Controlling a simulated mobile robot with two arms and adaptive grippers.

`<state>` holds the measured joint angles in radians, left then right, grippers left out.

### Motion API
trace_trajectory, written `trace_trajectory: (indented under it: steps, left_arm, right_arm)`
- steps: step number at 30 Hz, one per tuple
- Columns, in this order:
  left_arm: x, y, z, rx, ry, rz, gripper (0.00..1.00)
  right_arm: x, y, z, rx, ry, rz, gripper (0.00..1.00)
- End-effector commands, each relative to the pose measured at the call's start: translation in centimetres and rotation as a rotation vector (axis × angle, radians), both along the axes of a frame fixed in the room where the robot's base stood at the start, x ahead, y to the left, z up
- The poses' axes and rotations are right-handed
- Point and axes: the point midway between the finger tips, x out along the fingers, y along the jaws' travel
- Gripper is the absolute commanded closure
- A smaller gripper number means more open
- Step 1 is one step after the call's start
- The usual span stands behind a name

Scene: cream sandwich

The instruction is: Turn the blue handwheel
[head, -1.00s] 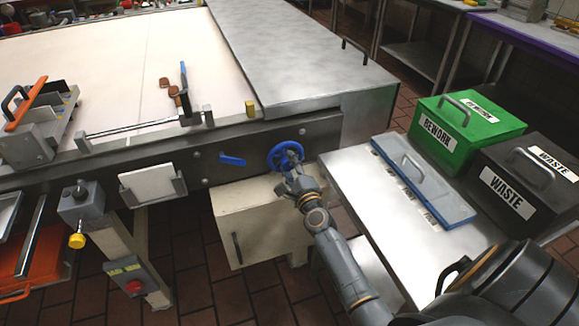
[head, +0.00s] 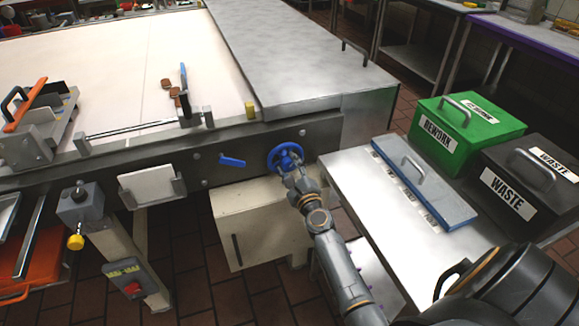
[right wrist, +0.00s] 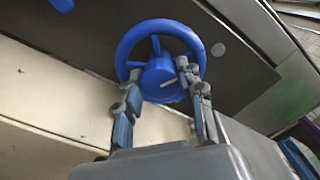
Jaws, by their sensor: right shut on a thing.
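The blue handwheel (head: 286,150) is mounted on the dark front rail of the machine, near its right end. My right gripper (head: 289,164) is at the wheel, coming from below right. In the right wrist view, the wheel's rim (right wrist: 123,52) and spokes show, and the gripper's two fingers (right wrist: 158,92) are shut around the central hub (right wrist: 160,78), one on each side. The lower part of the wheel is partly hidden behind the fingers. My left gripper does not show.
A blue lever (head: 232,161) sits on the rail left of the wheel. A cream cabinet (head: 255,225) stands below. To the right is a steel table (head: 360,185) with a blue-edged lidded tray (head: 440,200), a green REWORK box (head: 455,150) and a black WASTE box (head: 535,185).

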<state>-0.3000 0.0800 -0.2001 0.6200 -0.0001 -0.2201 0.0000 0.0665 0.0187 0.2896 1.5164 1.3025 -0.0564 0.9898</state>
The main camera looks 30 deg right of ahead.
Motion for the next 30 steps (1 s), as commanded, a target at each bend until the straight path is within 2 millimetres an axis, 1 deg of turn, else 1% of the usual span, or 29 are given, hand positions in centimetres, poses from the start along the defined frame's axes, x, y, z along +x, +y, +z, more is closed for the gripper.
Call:
trace_trajectory:
  steps: [1,5,6,9,17,20,23,26,30]
  left_arm:
    - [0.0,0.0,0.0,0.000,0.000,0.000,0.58]
    - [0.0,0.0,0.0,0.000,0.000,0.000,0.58]
    - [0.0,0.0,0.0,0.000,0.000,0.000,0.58]
    - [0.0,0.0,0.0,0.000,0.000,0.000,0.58]
    - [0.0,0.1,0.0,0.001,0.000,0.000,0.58]
    - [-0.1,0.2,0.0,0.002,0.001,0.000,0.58]
    - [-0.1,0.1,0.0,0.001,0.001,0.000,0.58]
    - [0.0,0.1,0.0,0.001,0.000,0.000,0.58]
    - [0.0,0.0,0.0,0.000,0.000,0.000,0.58]
  right_arm:
    - [0.1,-0.2,0.4,-0.002,-0.007,-0.004,0.93]
    - [0.1,-0.2,0.4,-0.003,-0.007,-0.004,0.93]
    - [0.1,-0.2,0.4,-0.003,-0.007,-0.004,0.58]
    - [0.1,-0.2,0.3,-0.003,-0.006,-0.003,0.39]
    - [0.0,0.0,0.1,-0.002,-0.002,-0.001,0.39]
    - [-0.3,0.1,0.0,-0.001,0.000,-0.001,0.39]
    - [-1.3,0.3,-0.1,-0.001,0.000,0.000,0.39]
    - [-3.1,0.7,-0.1,-0.001,0.001,-0.003,0.39]
    - [-6.2,1.4,-0.1,-0.003,0.002,-0.002,0.39]
